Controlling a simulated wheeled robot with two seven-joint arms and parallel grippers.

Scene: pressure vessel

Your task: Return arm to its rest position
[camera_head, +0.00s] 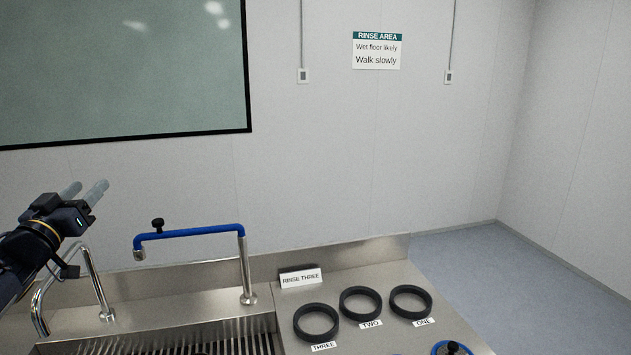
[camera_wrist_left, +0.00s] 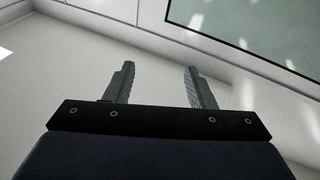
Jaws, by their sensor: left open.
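My left gripper (camera_head: 87,192) is raised at the left of the head view, above the sink side of the steel counter. Its two pale fingers point up and to the right. In the left wrist view the fingers (camera_wrist_left: 160,88) stand apart with nothing between them. Only wall and window show past them there. My right gripper is in neither view.
A blue-topped faucet (camera_head: 190,233) and a chrome tap (camera_head: 97,285) stand at the grated sink (camera_head: 180,340). Black rings (camera_head: 316,322) labelled ONE, TWO and THREE lie on the counter (camera_head: 370,262) beside a RINSE THREE sign (camera_head: 300,278). A blue-rimmed item (camera_head: 452,349) shows at the bottom edge.

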